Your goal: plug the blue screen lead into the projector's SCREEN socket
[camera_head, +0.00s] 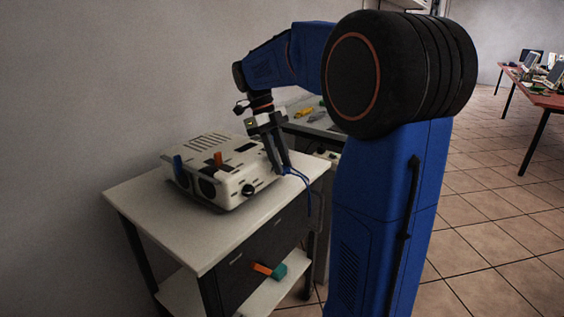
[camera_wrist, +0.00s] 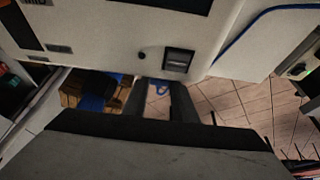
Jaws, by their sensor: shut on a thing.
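The white projector (camera_head: 215,170) sits on a small white table, with vents on top and dark openings in its near side. My gripper (camera_head: 283,172) points down at the projector's right end, shut on the blue screen lead (camera_head: 300,174), which loops out and hangs over the table edge. In the wrist view a bit of blue (camera_wrist: 158,88) shows between the fingertips; the plug itself is mostly hidden. A white panel (camera_wrist: 110,35) with a square dark socket (camera_wrist: 178,62) lies just beyond the fingertips, apparently the projector's. I cannot read a label or see the plug in it.
The white table (camera_head: 230,232) has bare room in front of the projector. An orange and teal object (camera_head: 268,270) is below the tabletop. A bench (camera_head: 318,122) with small items stands behind. A red table (camera_head: 545,98) is far right, across open tiled floor.

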